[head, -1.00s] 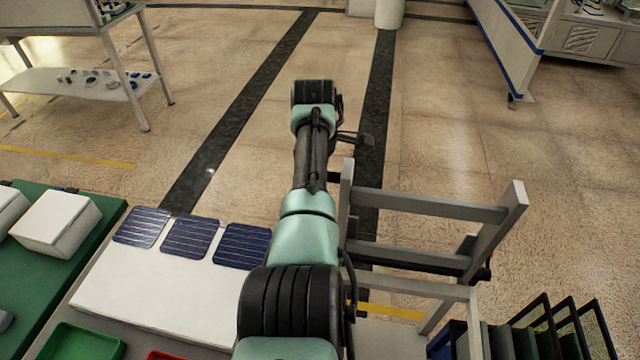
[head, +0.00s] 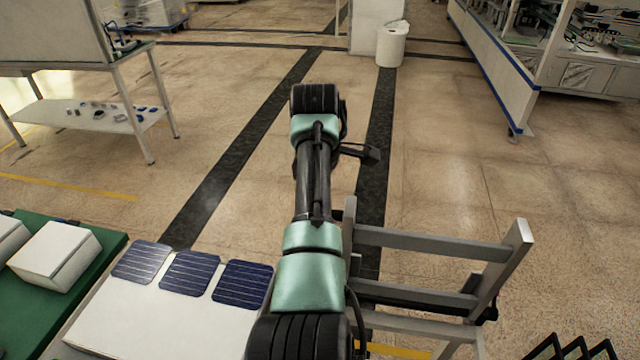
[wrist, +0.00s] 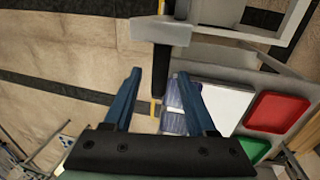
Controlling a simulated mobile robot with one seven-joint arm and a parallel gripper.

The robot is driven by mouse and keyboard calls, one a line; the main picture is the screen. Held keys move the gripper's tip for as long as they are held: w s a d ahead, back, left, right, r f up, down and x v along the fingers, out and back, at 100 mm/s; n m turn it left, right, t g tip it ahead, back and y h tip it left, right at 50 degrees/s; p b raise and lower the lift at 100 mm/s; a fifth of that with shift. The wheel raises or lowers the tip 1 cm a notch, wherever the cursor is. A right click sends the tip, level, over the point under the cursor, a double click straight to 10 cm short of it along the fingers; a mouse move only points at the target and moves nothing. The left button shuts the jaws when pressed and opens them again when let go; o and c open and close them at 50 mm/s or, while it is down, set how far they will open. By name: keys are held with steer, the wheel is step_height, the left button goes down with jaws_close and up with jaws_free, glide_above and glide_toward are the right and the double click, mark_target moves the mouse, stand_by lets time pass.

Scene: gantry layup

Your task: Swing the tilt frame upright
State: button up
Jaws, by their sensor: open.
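The tilt frame (head: 430,246) is a grey frame with two side posts and crossbars, right of my arm in the head view. It stands on a grey base, and its exact angle is hard to tell. In the wrist view a grey bar end (wrist: 160,32) shows at the top, with a black rod (wrist: 158,75) below it. My gripper (wrist: 160,76) has two blue fingers spread apart. The rod appears between them in the picture, with gaps on both sides. Whether it lies at fingertip depth is unclear. My arm hides the gripper in the head view.
A white board (head: 165,318) with several solar cells (head: 190,272) lies left of my arm. A green mat (head: 85,275) with white boxes is at far left. Red (wrist: 277,111) and green trays show in the wrist view. The floor beyond is open.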

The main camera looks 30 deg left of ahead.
step_height(320, 180, up, 7)
steer(key=s, duration=0.1)
steer(key=shift+d+b, duration=0.2)
steer(key=shift+b, duration=0.2)
steer(key=shift+s+f, duration=0.1)
